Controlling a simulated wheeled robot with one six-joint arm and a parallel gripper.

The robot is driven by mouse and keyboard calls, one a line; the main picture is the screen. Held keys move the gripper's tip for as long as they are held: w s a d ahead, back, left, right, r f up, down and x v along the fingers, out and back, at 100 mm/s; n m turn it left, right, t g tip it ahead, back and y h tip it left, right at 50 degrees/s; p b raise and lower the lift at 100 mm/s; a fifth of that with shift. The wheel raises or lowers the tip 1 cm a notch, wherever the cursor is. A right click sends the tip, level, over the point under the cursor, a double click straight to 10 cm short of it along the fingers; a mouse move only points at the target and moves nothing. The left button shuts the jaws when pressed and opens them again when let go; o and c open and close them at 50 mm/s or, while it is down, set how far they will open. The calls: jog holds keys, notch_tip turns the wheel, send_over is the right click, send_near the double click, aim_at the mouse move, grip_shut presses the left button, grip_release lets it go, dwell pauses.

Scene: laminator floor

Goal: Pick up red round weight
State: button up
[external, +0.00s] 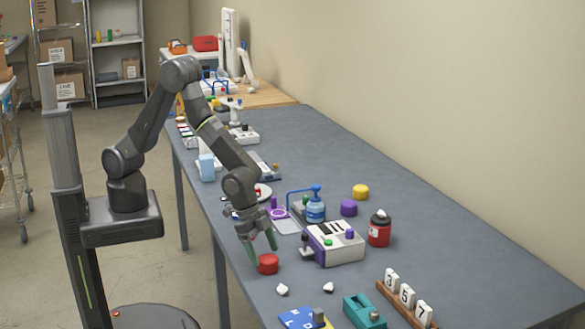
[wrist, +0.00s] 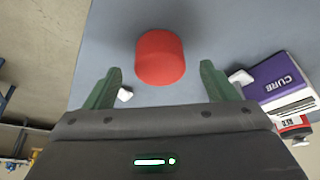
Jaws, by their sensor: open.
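The red round weight (external: 268,264) is a short red cylinder standing on the grey table near its front edge. In the wrist view the weight (wrist: 160,57) lies ahead of and between my two green fingers. My gripper (external: 262,246) points down just above the weight, with its fingers apart and empty. In the wrist view my gripper (wrist: 160,85) shows a wide gap between the fingertips. I cannot tell from these views whether a finger touches the weight.
A white and purple machine (external: 335,243) stands right of the weight, with a red bottle (external: 379,229) behind it. Small white pieces (external: 282,289) lie in front. A teal device (external: 364,311) and a wooden rack with number blocks (external: 408,303) are nearer.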

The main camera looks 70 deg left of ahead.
jog(key=shift+x, duration=1.35)
jog(key=c, duration=1.3)
jog(key=shift+r, duration=0.1)
